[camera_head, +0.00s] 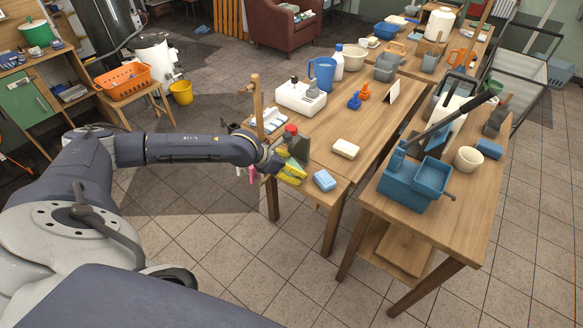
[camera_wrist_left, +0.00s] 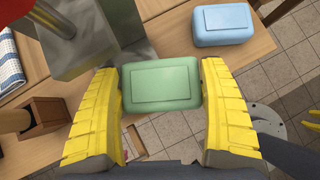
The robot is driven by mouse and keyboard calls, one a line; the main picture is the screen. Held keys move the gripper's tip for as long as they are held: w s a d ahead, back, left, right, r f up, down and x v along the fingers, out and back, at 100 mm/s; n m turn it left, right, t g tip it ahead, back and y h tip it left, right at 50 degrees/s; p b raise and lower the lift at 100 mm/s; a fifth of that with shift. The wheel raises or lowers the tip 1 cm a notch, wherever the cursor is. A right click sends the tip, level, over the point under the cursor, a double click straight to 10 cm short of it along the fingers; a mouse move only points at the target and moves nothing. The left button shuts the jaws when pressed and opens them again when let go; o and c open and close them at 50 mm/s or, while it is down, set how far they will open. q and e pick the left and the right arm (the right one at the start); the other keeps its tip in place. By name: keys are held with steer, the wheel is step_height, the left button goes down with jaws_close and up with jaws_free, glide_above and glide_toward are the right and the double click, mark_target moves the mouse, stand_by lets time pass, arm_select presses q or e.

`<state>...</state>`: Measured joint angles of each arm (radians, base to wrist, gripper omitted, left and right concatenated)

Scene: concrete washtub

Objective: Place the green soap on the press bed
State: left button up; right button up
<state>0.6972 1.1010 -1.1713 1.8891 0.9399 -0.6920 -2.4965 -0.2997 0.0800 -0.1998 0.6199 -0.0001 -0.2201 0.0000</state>
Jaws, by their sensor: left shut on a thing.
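The green soap (camera_wrist_left: 162,86) is a rounded block in the left wrist view. My left gripper (camera_wrist_left: 161,95), with yellow ribbed fingers, is shut on it, one finger at each side. In the head view the left gripper (camera_head: 291,173) is at the near end of the middle table; the soap is hard to make out there. A grey metal device with a red top (camera_head: 297,148) stands right by the gripper; its grey block (camera_wrist_left: 85,50) lies just beyond the soap in the wrist view. A blue device with a long dark lever (camera_head: 408,185) stands on the right table. I cannot tell which is the press.
Blue soap (camera_head: 324,180) and cream soap (camera_head: 345,149) lie on the middle table (camera_head: 325,155). A white box (camera_head: 300,97) and blue jug (camera_head: 322,73) stand farther back. A wooden post (camera_head: 257,105) rises left of the gripper. A floor gap separates the tables.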

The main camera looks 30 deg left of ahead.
arm_select(q)
steer(key=shift+f, duration=0.15)
steer(key=o, duration=1.3)
steer(key=v, duration=1.2)
